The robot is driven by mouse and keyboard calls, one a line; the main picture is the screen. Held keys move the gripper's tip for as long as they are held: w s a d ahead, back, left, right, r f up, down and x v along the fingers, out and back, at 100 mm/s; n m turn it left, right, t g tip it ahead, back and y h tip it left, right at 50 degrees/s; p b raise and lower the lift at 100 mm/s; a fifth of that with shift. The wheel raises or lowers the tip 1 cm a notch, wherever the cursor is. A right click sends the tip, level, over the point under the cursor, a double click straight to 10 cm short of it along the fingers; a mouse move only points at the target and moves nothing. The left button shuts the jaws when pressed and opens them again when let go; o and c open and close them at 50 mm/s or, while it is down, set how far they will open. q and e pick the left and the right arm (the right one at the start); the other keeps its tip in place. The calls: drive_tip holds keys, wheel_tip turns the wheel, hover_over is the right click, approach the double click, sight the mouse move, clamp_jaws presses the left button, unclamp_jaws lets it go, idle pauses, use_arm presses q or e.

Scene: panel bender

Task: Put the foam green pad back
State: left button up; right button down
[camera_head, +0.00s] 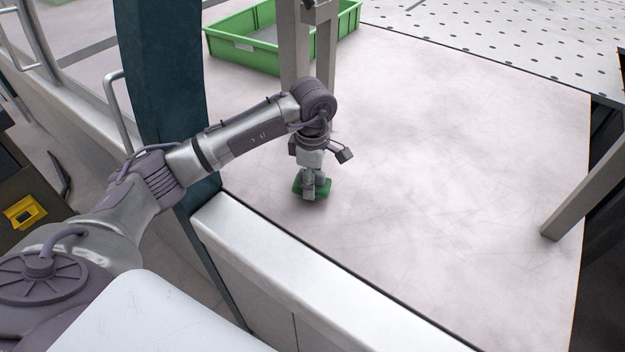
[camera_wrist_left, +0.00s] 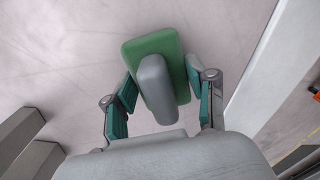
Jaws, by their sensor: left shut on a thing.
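The foam green pad (camera_wrist_left: 148,47), a green rectangular block with a rounded grey piece on its upper side, is between the fingers of my left gripper (camera_wrist_left: 160,97) in the left wrist view. In the head view, the pad (camera_head: 318,190) shows green below my left gripper (camera_head: 312,184), which points down and is shut on it. The pad is at or just above the pale scratched table (camera_head: 440,190); I cannot tell whether it touches. The gripper hides part of it. My right gripper is not in view.
A green crate (camera_head: 243,53) stands at the table's far left, partly behind grey posts (camera_head: 294,50). A dark teal column (camera_head: 165,90) stands left of the table. A perforated plate (camera_head: 510,35) lies beyond it. A grey bar (camera_head: 580,195) slants at right. The table's middle is clear.

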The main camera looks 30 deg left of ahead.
use_arm(q)
drive_tip(key=shift+f, duration=0.7)
drive_tip(key=shift+f, duration=0.25)
drive_tip(key=o, duration=1.1)
drive_tip(key=shift+r, duration=0.1)
drive_tip(key=shift+r, duration=0.1)
